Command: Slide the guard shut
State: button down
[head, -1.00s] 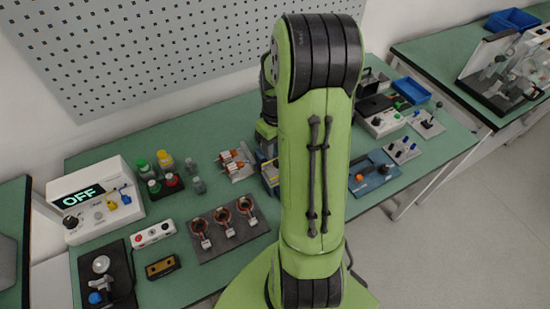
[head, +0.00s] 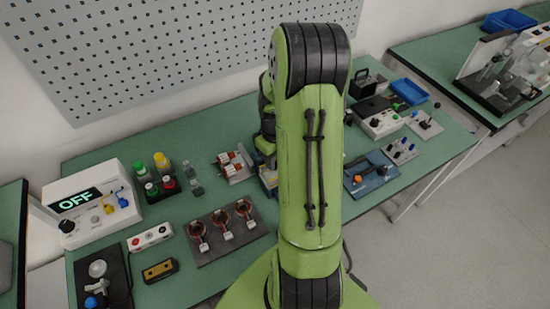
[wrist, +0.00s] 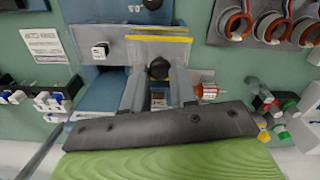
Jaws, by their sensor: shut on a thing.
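The guard (wrist: 158,46) is a grey plate with yellow strips along its edges, seen in the wrist view on a blue-grey test fixture (wrist: 92,97). A round black knob (wrist: 158,66) sits at its near edge. My gripper (wrist: 159,74) has its two fingers on either side of this knob and is shut on it. Small parts of the fixture show between and beside the fingers, but how far the guard covers it is not clear. In the head view my green arm hides the gripper and most of the fixture; a yellow-edged bit (head: 268,178) shows left of the arm.
A plate with several copper-wound stators (head: 222,232) lies left of the arm. A white box reading OFF (head: 92,205) stands at the far left, with coloured bottles (head: 160,180) beside it. A blue tray (head: 409,91) and small panels stand at the right.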

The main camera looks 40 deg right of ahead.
jog(key=d, duration=0.2)
jog(key=s+d, duration=0.1)
jog(key=d, duration=0.2)
jog(key=s+d, duration=0.1)
jog(key=d, duration=0.2)
jog(key=shift+s+d, duration=0.2)
jog(key=shift+s, duration=0.05)
jog(key=c, duration=0.9)
grip_release()
jog(key=shift+d, duration=0.15)
notch_tip(320, 180, up, 16)
jog(key=p, duration=0.2)
jog(key=shift+f, duration=0.15)
